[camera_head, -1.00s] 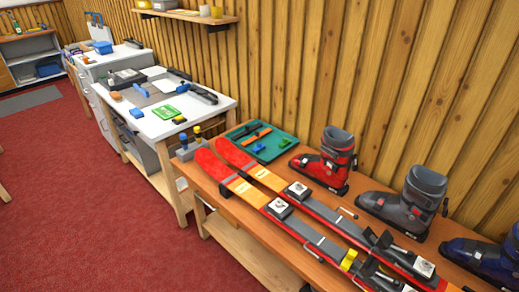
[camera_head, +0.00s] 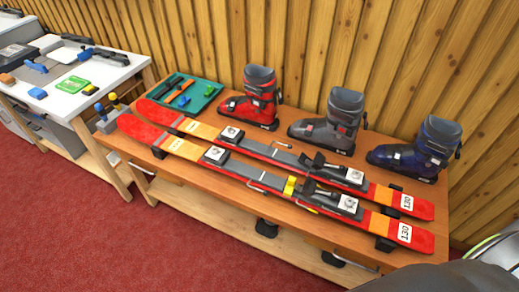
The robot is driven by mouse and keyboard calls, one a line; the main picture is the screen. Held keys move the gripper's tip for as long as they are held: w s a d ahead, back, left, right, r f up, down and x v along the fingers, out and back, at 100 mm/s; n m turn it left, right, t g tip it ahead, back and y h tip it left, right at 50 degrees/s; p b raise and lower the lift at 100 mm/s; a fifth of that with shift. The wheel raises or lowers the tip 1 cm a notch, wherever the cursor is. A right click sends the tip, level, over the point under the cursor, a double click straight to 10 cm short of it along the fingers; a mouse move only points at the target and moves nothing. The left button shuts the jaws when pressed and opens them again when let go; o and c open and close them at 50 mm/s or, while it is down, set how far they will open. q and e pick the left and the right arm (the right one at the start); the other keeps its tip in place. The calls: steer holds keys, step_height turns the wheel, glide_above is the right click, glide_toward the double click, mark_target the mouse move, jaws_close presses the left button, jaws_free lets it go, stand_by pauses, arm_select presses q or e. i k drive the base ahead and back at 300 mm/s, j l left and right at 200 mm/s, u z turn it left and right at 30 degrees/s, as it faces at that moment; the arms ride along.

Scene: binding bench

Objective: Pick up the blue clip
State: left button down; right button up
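A small green piece (camera_head: 184,101), an orange-handled tool (camera_head: 180,91) and dark tools lie in the same tray. Neither of my grippers shows in the head view.
Two red skis (camera_head: 275,180) lie lengthwise across the bench (camera_head: 225,110). A red boot (camera_head: 256,98), a grey boot (camera_head: 333,122) and a blue boot (camera_head: 418,149) stand along the wall. A white-topped bench (camera_head: 115,75) stands at left. Red floor (camera_head: 60,240) is open in front.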

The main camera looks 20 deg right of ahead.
mark_target(184, 99)
steer(key=z, duration=0.45)
steer(key=i+j+z, duration=0.2)
steer(key=j+z, duration=0.15)
steer(key=i+j+z, duration=0.15)
steer(key=j+z, duration=0.2)
steer(key=j, duration=0.15)
steer(key=j+z, duration=0.75)
steer(key=j, duration=0.25)
steer(key=i, duration=0.05)
